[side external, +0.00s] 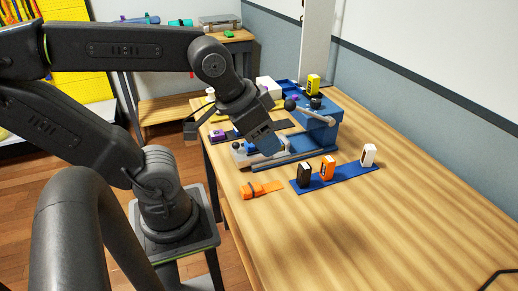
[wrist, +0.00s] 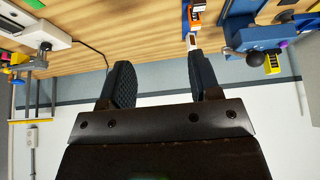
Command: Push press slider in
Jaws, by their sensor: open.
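A blue press (side external: 318,130) stands on the wooden table, with a lever with a dark ball knob (side external: 290,104) and a long blue base. A light grey block (side external: 243,153) sits at the base's near left end; I cannot tell for sure if it is the slider. My gripper (side external: 264,134) is in front of the press in the side view and hides part of it. In the wrist view my gripper (wrist: 160,80) is open and empty, its two dark fingers apart. The press (wrist: 255,36) shows there at the upper right, beside the right finger.
A blue strip (side external: 335,178) holds black, orange and white blocks in front of the press. The white block (wrist: 193,42) appears close to the right finger in the wrist view. A yellow block (side external: 313,85) is on top of the press. The table's right front is clear.

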